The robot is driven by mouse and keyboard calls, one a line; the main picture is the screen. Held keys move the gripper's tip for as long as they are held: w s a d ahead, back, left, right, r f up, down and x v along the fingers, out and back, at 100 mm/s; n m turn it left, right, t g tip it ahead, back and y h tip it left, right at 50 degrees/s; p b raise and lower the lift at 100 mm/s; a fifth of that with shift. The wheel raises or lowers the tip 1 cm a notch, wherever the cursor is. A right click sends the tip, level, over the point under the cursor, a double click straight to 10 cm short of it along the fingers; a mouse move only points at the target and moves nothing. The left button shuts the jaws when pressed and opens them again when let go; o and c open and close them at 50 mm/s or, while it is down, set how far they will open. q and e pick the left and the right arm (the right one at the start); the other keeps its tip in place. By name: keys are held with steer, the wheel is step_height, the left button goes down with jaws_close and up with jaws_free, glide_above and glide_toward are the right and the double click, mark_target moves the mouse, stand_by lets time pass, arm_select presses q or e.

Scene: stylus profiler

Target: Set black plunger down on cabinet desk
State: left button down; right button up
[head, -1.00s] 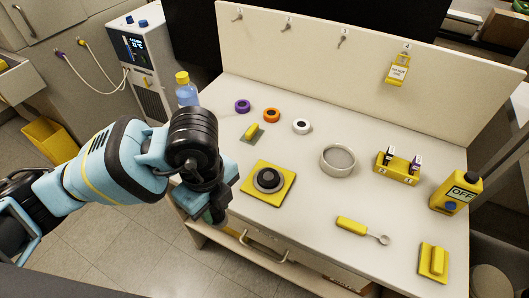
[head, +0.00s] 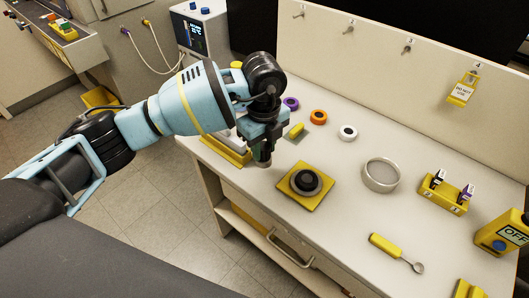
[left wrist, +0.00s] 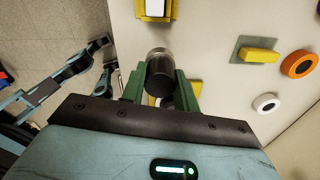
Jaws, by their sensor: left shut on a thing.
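My left gripper (head: 262,148) is over the left front part of the cabinet desk (head: 335,225), pointing down. In the left wrist view its green fingers (left wrist: 160,88) are shut on the black plunger (left wrist: 159,75), a dark cylinder with a greyish metallic end. In the head view the plunger (head: 262,161) shows only as a small dark end below the fingers. I cannot tell whether it touches the desk top. My right gripper is not in view.
A yellow plate with a black round piece (head: 306,182) lies right of the gripper. Behind are purple, orange (head: 318,117) and white (head: 348,132) rings and a yellow block (head: 297,130). A yellow-framed item (head: 230,148) stands at left. A round dish (head: 381,175) is farther right.

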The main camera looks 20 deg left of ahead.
mark_target(264, 154)
arm_select(q)
steer(key=shift+w, duration=0.3)
steer(key=shift+w+f, duration=0.15)
steer(key=shift+f, duration=1.6)
steer(key=shift+f, duration=0.1)
steer(key=c, duration=1.1)
jaws_free()
steer(key=shift+o, duration=0.2)
step_height(264, 154, up, 12)
steer(key=shift+r+p, duration=0.1)
steer(key=shift+p, duration=0.2)
